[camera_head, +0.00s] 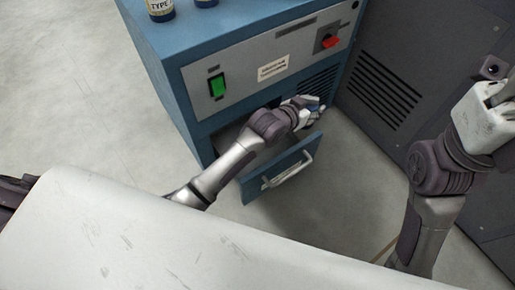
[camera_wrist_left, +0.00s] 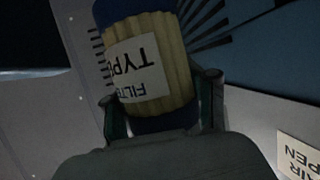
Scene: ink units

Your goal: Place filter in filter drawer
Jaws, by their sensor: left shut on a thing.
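The filter (camera_wrist_left: 175,45), a pleated yellow cylinder with dark blue ends and a white label, fills the top middle of the left wrist view. My left gripper (camera_wrist_left: 161,92) is shut on it, a finger on either side. In the head view, my left gripper (camera_head: 311,106) is over the drawer area, close to the cabinet's front vents; the filter is mostly hidden there. The blue filter drawer (camera_head: 278,177) is pulled open below my left forearm, which hides much of its inside. My right gripper (camera_head: 497,95) is at the right edge; its fingers are partly cut off.
The blue cabinet (camera_head: 245,25) has a green switch (camera_head: 217,86) and a red knob (camera_head: 329,41) on its front. Two labelled cylinders (camera_head: 160,9) stand on top. A dark vented panel (camera_head: 400,60) stands on the right. The floor at left is clear.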

